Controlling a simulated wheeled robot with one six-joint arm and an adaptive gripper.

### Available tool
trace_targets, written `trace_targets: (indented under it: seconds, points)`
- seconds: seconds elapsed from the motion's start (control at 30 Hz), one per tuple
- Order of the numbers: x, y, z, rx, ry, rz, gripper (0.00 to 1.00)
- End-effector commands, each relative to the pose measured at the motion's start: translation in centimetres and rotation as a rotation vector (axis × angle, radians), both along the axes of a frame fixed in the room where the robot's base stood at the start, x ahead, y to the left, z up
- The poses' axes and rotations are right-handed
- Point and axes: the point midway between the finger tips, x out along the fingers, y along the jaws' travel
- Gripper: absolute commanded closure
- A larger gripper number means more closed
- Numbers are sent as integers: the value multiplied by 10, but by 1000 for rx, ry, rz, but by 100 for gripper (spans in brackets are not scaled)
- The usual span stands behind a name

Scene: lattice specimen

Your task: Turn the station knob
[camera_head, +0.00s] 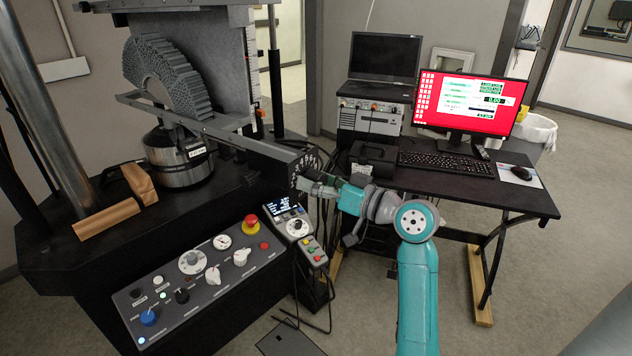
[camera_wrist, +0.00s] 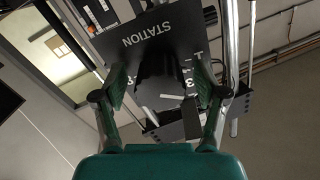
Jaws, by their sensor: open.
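The station knob (camera_wrist: 162,80) is black with a white mark, on a dark plate (camera_wrist: 128,52) lettered STATION in the wrist view. My gripper (camera_wrist: 160,88) is open, with one finger on each side of the knob. I cannot tell whether the fingers touch it. Part of the plate's numbering is hidden behind the knob and fingers. In the head view, the dial plate (camera_head: 305,163) stands at the end of a metal beam and my gripper (camera_head: 316,187) is at it; the knob is too hidden there to make out.
A control panel (camera_head: 205,265) with several knobs and a red emergency button (camera_head: 251,224) is at the lower left. A handheld pendant (camera_head: 296,228) stands just below my gripper. A desk (camera_head: 520,196) with a red-screened monitor (camera_head: 465,101) is at the right. Open floor lies at the lower right.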

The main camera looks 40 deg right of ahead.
Motion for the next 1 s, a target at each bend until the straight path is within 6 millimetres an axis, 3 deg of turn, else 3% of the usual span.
trace_targets:
  seconds: [0.17,0.6,0.8,1.0]
  points:
    - [-15,-5,-1,1,1,-4,28]
    - [-95,-21,-1,0,1,-5,28]
    - [-113,-25,0,0,0,-2,28]
    - [-117,-25,0,0,1,0,28]
